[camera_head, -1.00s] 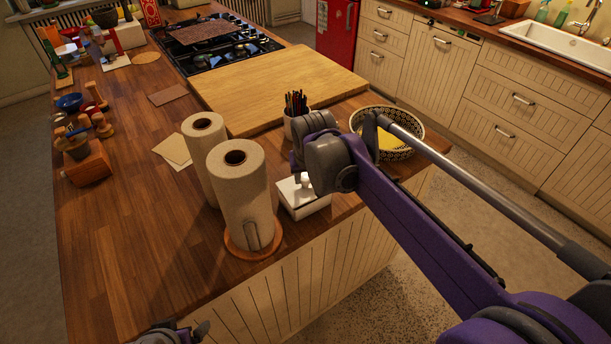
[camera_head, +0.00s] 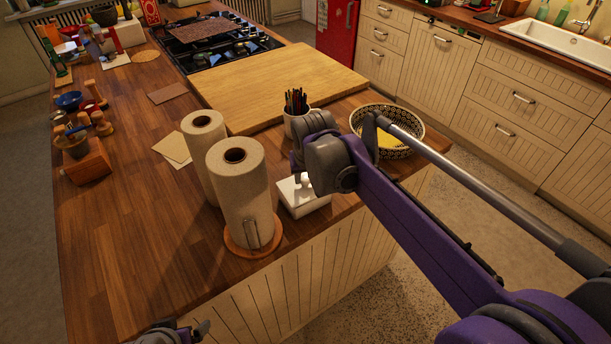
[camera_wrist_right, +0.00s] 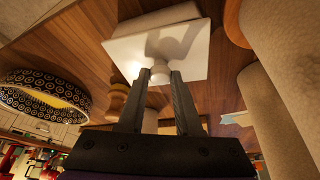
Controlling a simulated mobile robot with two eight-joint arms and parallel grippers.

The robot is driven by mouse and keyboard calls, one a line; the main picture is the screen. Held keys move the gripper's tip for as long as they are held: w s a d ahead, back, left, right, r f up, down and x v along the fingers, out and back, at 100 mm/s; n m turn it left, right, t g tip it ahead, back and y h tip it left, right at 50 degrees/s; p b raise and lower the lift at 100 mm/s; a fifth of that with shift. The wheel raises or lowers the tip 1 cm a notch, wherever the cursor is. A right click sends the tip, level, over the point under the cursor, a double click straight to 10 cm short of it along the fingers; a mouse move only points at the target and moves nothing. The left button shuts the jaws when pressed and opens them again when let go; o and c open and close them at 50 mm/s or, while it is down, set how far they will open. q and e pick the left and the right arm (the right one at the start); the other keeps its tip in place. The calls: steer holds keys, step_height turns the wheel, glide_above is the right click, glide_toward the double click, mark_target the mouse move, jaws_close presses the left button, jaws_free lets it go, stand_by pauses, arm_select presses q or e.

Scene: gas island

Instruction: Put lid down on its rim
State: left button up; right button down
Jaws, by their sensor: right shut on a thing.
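The white square lid (camera_wrist_right: 130,48) fills the top middle of the right wrist view, with a round knob on it. My right gripper (camera_wrist_right: 159,76) has its two fingers on either side of the knob and is shut on it. In the head view the lid (camera_head: 291,193) shows over a white box (camera_head: 311,209) near the counter's front edge. The pale box side shows beyond the lid in the wrist view. I cannot tell whether the lid touches the rim. Part of my left gripper (camera_head: 180,333) shows at the bottom edge, its jaws unclear.
Two paper towel rolls (camera_head: 241,196) stand close on the left. A pencil cup (camera_head: 297,120) stands behind the lid. A patterned bowl (camera_head: 405,148) is to the right, and a wooden board (camera_head: 270,85) lies behind. The counter's front edge is close.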

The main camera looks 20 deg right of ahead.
steer(key=shift+f, duration=0.2)
steer(key=c, duration=0.5)
jaws_free()
steer(key=shift+r+p, duration=1.9)
steer(key=shift+r, duration=1.65)
arm_select(q)
steer(key=r, duration=0.1)
steer(key=w+r, duration=0.1)
steer(key=r, duration=0.1)
steer(key=w+r, duration=0.1)
steer(key=r, duration=0.1)
steer(key=shift+w+r, duration=0.15)
steer(key=shift+r, duration=0.05)
arm_select(e)
steer(key=shift+s, duration=0.15)
